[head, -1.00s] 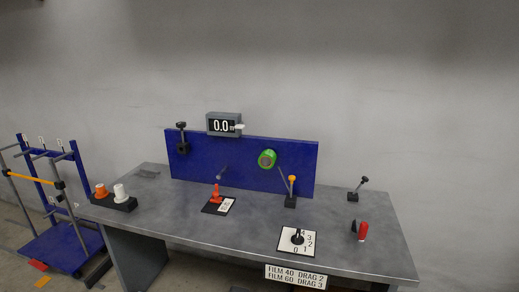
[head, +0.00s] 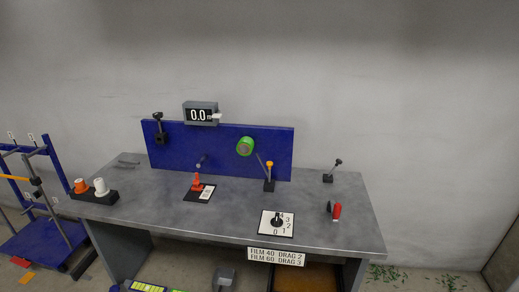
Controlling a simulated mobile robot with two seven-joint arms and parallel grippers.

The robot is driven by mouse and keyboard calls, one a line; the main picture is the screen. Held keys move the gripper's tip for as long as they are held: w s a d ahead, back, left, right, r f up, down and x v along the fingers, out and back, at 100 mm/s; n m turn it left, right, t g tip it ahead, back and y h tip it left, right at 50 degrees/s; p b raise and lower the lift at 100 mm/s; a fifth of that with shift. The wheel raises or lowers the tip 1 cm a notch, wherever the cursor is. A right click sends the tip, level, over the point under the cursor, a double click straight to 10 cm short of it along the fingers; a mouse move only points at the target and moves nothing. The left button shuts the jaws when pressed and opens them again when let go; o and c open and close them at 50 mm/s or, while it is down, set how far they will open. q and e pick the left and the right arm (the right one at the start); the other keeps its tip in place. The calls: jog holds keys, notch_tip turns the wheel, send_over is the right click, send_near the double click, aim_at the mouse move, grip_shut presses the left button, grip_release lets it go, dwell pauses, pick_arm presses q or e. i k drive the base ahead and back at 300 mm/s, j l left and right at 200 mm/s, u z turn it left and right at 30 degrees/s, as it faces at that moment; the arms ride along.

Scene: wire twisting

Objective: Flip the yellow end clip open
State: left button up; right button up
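A yellow-tipped lever (head: 269,165) stands on a small black block on the table, in front of the blue panel's right part. At the far left, a yellow-orange bar (head: 14,177) with a black end piece sits on a blue rack. I cannot tell for certain which yellow part is the end clip, or whether it is open or closed. Neither of my grippers shows in the head view.
The grey table (head: 150,180) carries a blue panel (head: 215,160), a green roll (head: 245,146), a red lever (head: 197,183), a white dial plate (head: 265,230), a red-handled part (head: 337,211) and two spools. Green scraps (head: 385,273) lie on the floor at right.

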aim_at(269, 163)
jog(key=i+j, duration=0.6)
jog(key=j, duration=0.25)
jog(key=i+j+z, duration=0.1)
jog(key=i+j, duration=0.2)
jog(key=j, duration=0.1)
